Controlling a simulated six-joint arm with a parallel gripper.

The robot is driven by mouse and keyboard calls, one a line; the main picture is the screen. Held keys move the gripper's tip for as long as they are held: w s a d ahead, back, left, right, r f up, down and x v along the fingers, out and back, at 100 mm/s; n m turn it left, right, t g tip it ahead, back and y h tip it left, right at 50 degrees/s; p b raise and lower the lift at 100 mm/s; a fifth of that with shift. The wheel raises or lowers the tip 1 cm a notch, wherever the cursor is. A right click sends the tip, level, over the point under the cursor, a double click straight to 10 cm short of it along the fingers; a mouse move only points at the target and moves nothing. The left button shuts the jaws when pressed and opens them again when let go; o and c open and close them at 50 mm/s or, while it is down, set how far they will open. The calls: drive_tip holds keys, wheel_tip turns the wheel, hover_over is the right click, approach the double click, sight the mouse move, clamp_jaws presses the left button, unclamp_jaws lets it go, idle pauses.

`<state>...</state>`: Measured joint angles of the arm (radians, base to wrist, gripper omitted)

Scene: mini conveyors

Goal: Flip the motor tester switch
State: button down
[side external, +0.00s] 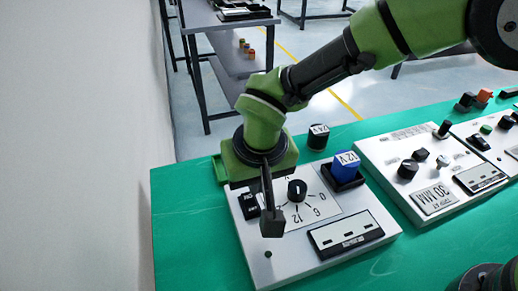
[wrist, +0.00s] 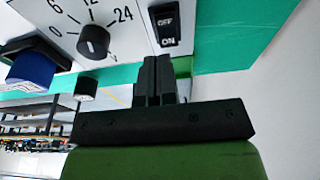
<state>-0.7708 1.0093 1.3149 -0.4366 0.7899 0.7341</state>
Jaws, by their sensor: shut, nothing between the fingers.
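The motor tester panel (side external: 375,228) is a white box on the green table at the left. Its black rocker switch (wrist: 167,24) is marked OFF and ON in the wrist view, and it also shows in the side view (side external: 250,204), just left of my gripper. My gripper (wrist: 158,62) is shut and empty, with its fingertips just short of the switch's ON end in the wrist view. In the side view, my gripper (side external: 271,226) hangs over the panel, between the switch and the dial. I cannot tell whether the fingers touch the panel.
A black dial knob (side external: 297,188) and a blue 12 V block (side external: 346,166) in a black holder are on the panel. A black 24 V block (side external: 318,136) stands behind. A second white panel (side external: 398,143) is at the right. A white wall (side external: 75,150) is at the left.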

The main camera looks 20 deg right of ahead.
sight(258, 208)
drive_tip(key=v, duration=1)
drive_tip(key=shift+r, duration=0.2)
drive_tip(key=shift+w+f, duration=0.1)
drive_tip(key=shift+w, duration=0.55)
drive_tip(key=x, duration=1.4)
